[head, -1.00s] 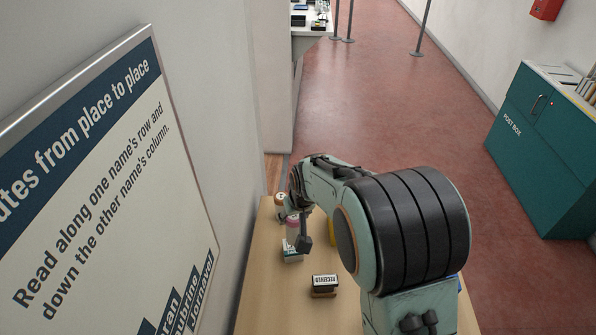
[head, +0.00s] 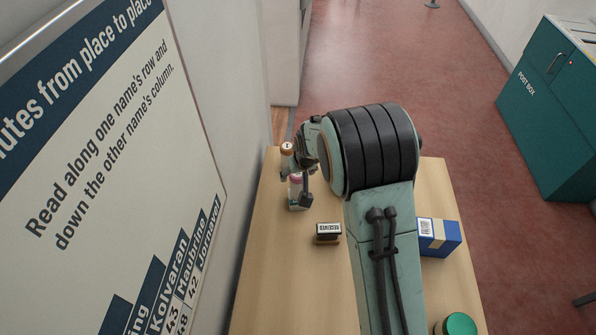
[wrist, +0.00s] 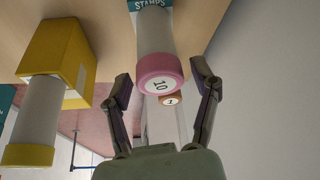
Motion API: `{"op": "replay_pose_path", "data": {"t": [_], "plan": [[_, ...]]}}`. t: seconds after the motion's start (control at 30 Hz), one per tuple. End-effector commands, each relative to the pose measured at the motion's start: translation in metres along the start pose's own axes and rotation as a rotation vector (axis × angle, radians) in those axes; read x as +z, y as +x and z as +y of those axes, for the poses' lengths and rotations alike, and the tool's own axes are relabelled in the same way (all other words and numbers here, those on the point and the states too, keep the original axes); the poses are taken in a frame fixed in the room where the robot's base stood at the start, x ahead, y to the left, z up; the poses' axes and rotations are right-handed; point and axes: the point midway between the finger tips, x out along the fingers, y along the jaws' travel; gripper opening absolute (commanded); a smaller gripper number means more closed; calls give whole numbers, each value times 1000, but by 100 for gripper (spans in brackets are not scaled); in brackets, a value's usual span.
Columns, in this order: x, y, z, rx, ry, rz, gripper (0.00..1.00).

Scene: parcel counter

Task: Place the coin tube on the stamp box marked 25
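A grey coin tube with a pink cap marked 10 (wrist: 160,75) is in front of my gripper (wrist: 162,80) in the wrist view. The fingers are apart, with a gap on each side of the cap. My gripper is open. The tube's other end meets a teal and white box lettered STAMPS (wrist: 150,4); its number is not visible. In the head view the pink cap (head: 295,180) shows above that white and teal box (head: 298,204), beside my dark fingers (head: 299,184). I cannot read a 25 on any box.
A brown-capped tube marked 1 (head: 287,150) stands just beyond. A yellow box (wrist: 58,50) with a yellow-capped tube (wrist: 32,130) is to the side. A RECEIVED stamp (head: 328,232), blue box (head: 438,237) and green-topped item (head: 460,324) are on the counter (head: 280,290). A wall stands close at left.

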Motion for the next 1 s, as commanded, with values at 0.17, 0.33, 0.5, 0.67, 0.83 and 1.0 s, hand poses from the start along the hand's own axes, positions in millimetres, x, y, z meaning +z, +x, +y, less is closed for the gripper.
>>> {"op": "replay_pose_path", "data": {"t": [0.17,0.33,0.5,0.67,0.83,1.0], "plan": [[0,0,0,0,0,0,68],[-1,-3,0,0,0,0,68],[-2,-30,0,0,1,3,68],[-2,-69,0,0,0,6,68],[-2,-103,0,0,0,3,68],[-1,-120,0,0,0,1,68]]}}
